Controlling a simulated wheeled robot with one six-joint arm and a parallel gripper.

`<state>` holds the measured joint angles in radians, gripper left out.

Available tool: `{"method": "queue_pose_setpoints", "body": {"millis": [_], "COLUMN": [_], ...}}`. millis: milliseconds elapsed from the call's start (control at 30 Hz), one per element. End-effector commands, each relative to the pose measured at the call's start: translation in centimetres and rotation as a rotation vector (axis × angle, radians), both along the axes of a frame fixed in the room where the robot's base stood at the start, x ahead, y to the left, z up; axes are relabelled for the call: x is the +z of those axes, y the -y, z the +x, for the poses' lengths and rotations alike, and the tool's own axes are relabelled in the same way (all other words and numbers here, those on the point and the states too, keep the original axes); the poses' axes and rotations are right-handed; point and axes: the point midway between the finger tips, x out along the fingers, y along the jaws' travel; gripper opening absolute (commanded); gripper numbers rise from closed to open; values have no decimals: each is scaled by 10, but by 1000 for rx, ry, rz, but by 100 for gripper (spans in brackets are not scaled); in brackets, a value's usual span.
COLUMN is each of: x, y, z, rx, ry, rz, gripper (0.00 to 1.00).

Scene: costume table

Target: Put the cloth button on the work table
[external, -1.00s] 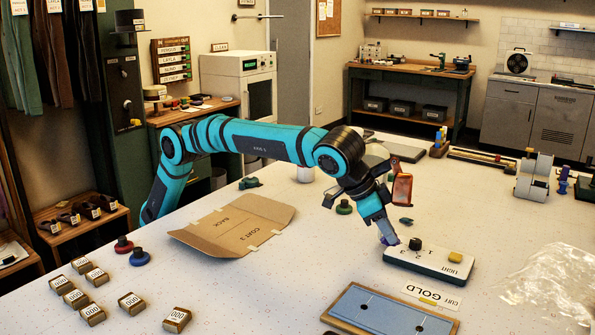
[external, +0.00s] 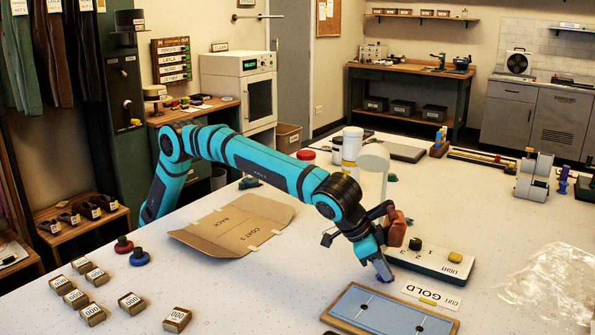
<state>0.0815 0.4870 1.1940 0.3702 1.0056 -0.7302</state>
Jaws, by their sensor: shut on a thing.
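My gripper (external: 383,275) points down, low over the white work table (external: 290,290), between the switch box and the blue pad. It is shut on a small dark purple-blue thing (external: 385,280) at its fingertips, which looks like the cloth button. The fingers hide most of it. I cannot tell whether it touches the table top.
The switch box (external: 432,262) with a dial and yellow button is right behind my gripper. The blue pad (external: 388,314) lies in front, and the GOLD card (external: 432,294) is to the right. A flat cardboard folder (external: 235,228) lies left. Plastic wrap (external: 550,285) is far right.

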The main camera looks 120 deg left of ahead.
Motion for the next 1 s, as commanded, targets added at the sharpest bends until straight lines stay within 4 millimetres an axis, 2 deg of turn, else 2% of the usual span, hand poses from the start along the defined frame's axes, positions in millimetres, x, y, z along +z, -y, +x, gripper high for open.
{"method": "queue_pose_setpoints", "body": {"millis": [367, 400, 467, 500, 800, 1000], "x": [-3, -3, -3, -3, -1, 17], "y": [0, 0, 0, 0, 0, 6], "z": [0, 0, 0, 0, 0, -9], "rx": [0, 0, 0, 0, 0, -1], "ry": [1, 1, 1, 1, 1, 2], "rz": [0, 0, 0, 0, 0, 1], "gripper": [1, 31, 43, 45, 45, 45]}}
